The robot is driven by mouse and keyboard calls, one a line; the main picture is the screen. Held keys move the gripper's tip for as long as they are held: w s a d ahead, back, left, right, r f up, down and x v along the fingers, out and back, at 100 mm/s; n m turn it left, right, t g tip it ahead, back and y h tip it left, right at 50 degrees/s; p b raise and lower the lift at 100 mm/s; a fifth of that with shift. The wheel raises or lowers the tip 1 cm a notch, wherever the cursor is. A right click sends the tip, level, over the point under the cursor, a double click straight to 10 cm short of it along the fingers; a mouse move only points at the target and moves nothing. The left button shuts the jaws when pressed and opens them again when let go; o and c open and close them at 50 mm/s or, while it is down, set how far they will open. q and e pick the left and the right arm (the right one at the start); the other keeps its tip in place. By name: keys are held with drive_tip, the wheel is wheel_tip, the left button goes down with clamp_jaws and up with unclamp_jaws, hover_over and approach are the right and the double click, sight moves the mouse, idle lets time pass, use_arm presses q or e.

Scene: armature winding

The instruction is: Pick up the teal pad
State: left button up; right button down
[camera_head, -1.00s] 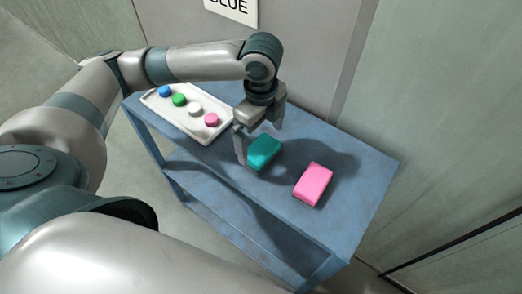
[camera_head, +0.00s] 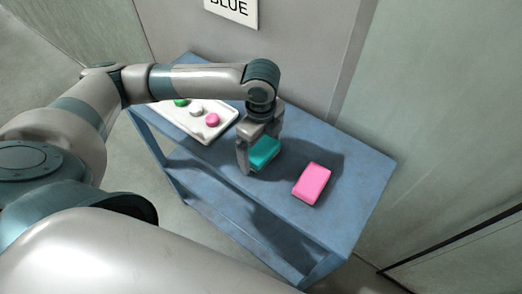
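The teal pad (camera_head: 264,153) lies on the blue cart's top, near its middle. My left gripper (camera_head: 260,155) points down over it with its fingers apart. One finger stands just left of the pad and the other is partly hidden at its far right side. The gripper looks open around the pad, though contact is hard to judge. My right gripper is not in view.
A pink pad (camera_head: 311,184) lies to the right on the blue cart (camera_head: 352,190). A white tray (camera_head: 222,130) with green, white and pink round pieces stands to the left, partly hidden by my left arm. A wall rises behind the cart.

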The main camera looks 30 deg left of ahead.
sight(262, 149)
use_arm(q)
drive_tip(key=c, duration=0.9)
drive_tip(key=shift+o, duration=0.2)
drive_tip(key=shift+r, duration=0.1)
drive_tip(key=shift+w+r, duration=0.1)
drive_tip(key=shift+r, duration=0.35)
drive_tip(key=r, duration=0.1)
drive_tip(key=r+b, duration=0.1)
drive_tip(key=r, duration=0.1)
drive_tip(key=shift+s+d+r, duration=0.15)
drive_tip(key=shift+s+d, duration=0.1)
drive_tip(key=s+d+r+b, duration=0.2)
drive_tip(key=s+d+r, duration=0.4)
drive_tip(key=s+d, duration=0.1)
drive_tip(key=shift+s+d+r, duration=0.2)
drive_tip(key=shift+d+r, duration=0.15)
drive_tip(key=shift+d, duration=0.25)
drive_tip(key=shift+o, duration=0.4)
drive_tip(key=shift+s+f, duration=0.1)
drive_tip(key=shift+s, duration=0.05)
